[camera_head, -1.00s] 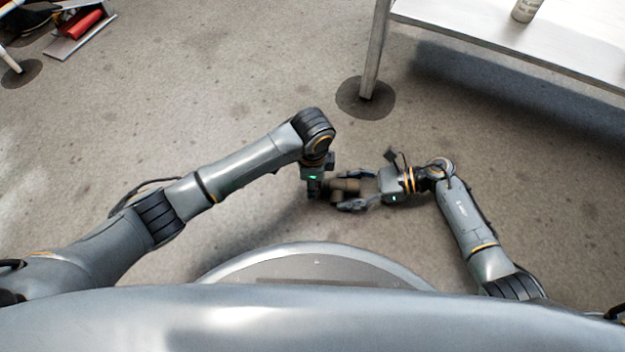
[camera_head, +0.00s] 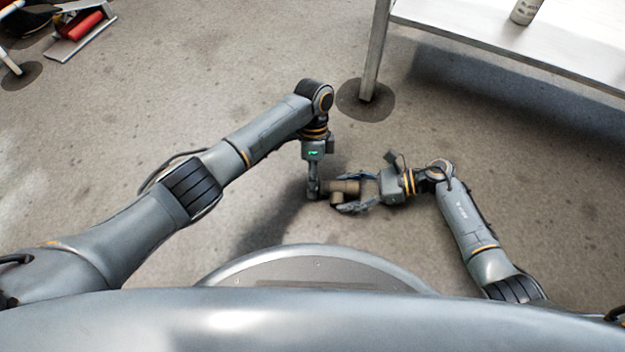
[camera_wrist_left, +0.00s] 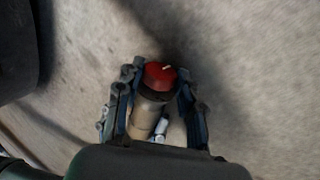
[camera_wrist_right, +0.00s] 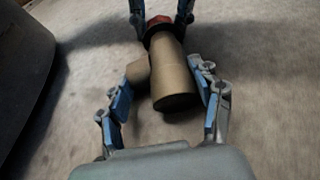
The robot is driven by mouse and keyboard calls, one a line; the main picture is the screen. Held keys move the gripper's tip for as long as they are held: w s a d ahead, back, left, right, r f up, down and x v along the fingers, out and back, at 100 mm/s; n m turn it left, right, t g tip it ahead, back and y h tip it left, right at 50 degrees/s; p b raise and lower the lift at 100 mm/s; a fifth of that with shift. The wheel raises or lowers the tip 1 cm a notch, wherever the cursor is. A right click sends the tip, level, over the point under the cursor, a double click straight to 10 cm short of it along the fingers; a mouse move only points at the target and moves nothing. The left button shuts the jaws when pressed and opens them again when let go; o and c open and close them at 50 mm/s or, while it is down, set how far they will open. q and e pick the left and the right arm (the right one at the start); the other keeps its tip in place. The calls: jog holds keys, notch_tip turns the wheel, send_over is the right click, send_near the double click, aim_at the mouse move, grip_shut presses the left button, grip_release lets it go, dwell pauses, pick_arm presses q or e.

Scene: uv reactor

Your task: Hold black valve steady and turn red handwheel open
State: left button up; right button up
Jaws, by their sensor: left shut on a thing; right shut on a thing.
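The valve (camera_head: 345,187) is a short pipe body with a side branch, brownish here rather than black, held above the floor. In the right wrist view the valve (camera_wrist_right: 174,88) lies between the fingers of my right gripper (camera_wrist_right: 162,88), which is shut on its body and side branch. The red handwheel (camera_wrist_left: 160,75) caps its far end. My left gripper (camera_head: 314,192) is shut around the handwheel, one finger on each side, as the right wrist view also shows the red handwheel (camera_wrist_right: 158,20). In the head view the left fingers hide the handwheel.
A white table (camera_head: 480,35) with a bottle (camera_head: 525,10) stands at the upper right, its leg (camera_head: 376,55) on a dark round foot. A tray with a red object (camera_head: 80,27) lies at the far upper left.

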pick_arm(q)
jog(key=shift+w+a+g, duration=0.1)
jog(key=shift+g, duration=0.5)
pick_arm(e)
jog(key=shift+s, duration=0.1)
pick_arm(q)
jog(key=o, duration=1.2)
jog(key=v, duration=1.2)
pick_arm(e)
jog(key=o, duration=1.5)
jog(key=shift+c, duration=0.2)
